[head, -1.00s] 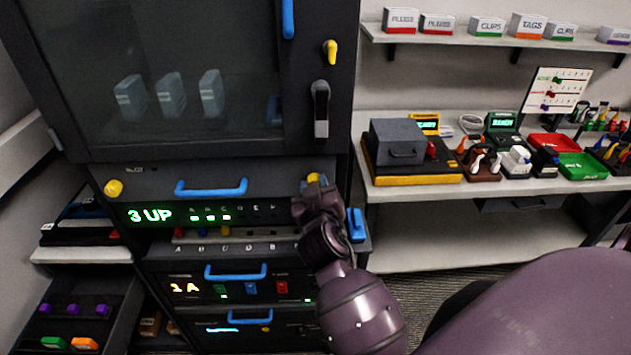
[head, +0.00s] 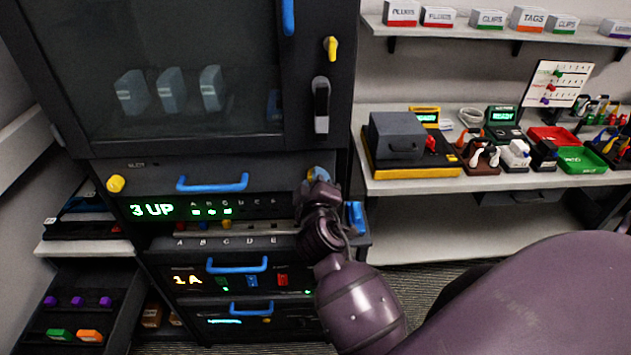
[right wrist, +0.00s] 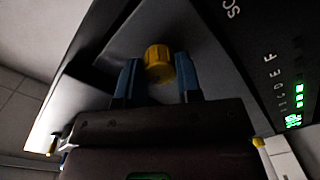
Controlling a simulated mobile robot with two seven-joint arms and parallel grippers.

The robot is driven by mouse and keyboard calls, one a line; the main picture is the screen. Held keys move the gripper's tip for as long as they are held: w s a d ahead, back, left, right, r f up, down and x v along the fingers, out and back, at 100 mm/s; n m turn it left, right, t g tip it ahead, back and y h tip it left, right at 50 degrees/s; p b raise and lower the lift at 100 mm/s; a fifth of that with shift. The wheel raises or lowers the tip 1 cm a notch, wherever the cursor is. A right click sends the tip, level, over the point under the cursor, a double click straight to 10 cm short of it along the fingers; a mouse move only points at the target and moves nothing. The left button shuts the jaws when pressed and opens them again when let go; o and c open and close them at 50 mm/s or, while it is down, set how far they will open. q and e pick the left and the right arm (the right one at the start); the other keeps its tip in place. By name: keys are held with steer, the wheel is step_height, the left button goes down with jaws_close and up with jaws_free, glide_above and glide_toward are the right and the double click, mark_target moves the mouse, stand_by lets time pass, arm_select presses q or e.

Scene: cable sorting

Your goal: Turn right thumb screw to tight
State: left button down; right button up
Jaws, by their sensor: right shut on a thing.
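The right thumb screw is a yellow ribbed knob (right wrist: 158,62) on the grey panel, seen in the right wrist view. My right gripper (right wrist: 157,70) has its two blue fingers on either side of it and is shut on it. In the head view my right gripper (head: 318,176) is at the right end of the panel with the lit "3 UP" display, and it hides most of the screw. The left thumb screw (head: 116,184) is a yellow knob at the panel's left end, with nothing touching it. My left gripper is not in view.
A blue handle (head: 212,182) crosses the panel between the screws. Above is a dark glass door with a black latch (head: 321,106). A blue part (head: 355,218) sticks out just right of my wrist. A white bench (head: 420,185) with tools stands to the right.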

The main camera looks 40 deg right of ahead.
stand_by(0.4)
steer(key=o, duration=0.9)
steer(key=shift+o, duration=0.2)
steer(key=b+v, duration=0.1)
steer(key=v, duration=0.6)
steer(key=shift+s+a+b, duration=0.15)
steer(key=shift+s+b, duration=0.1)
steer(key=shift+b, duration=0.1)
